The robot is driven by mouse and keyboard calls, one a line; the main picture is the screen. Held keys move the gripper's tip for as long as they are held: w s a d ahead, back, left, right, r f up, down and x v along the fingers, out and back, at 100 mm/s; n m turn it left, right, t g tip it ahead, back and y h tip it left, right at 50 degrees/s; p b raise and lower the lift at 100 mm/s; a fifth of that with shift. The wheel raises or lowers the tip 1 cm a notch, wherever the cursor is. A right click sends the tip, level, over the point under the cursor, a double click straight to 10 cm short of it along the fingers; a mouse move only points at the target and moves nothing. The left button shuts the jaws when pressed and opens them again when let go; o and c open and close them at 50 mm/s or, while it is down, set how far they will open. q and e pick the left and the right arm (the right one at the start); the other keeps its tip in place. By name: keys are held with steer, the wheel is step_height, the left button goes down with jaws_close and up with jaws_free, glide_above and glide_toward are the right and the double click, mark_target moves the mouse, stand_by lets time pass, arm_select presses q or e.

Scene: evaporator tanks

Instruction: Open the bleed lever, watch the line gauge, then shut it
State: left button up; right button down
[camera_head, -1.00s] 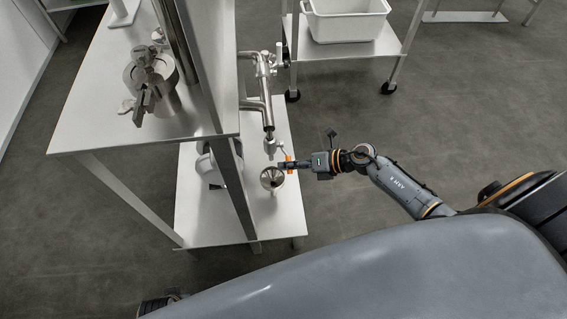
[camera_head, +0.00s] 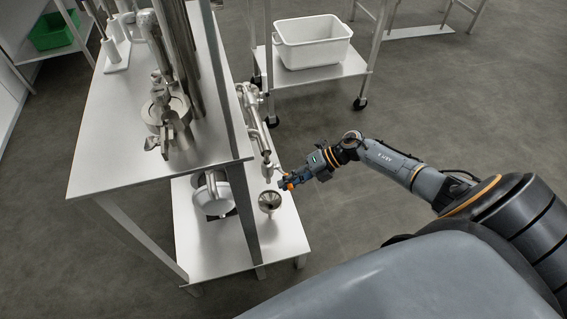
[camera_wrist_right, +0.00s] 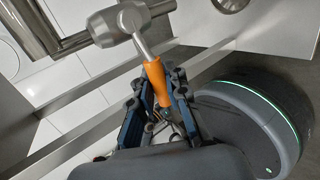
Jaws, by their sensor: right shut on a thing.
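The bleed lever (camera_wrist_right: 157,78) has an orange grip and a thin metal stem that runs up to a metal valve body (camera_wrist_right: 118,22). My right gripper (camera_wrist_right: 152,105) is shut on the orange grip, with fingers on both sides of it. In the head view the right gripper (camera_head: 287,183) is at the lever beside the pipe's lower end (camera_head: 267,168). A metal funnel (camera_head: 270,201) stands on the lower shelf just below and left of the gripper. I cannot pick out the line gauge with certainty. My left gripper is not in view.
The lower shelf (camera_head: 215,252) also carries a round white-and-grey item (camera_head: 213,192). The upper table (camera_head: 112,165) holds metal fittings (camera_head: 168,118) and posts. A wheeled cart with a white bin (camera_head: 312,42) stands behind. The floor to the right is clear.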

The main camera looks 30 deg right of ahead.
steer(key=shift+w+d+r, duration=0.1)
steer(key=shift+d, duration=0.1)
steer(key=c, duration=1.3)
jaws_free()
steer(key=v, duration=1.2)
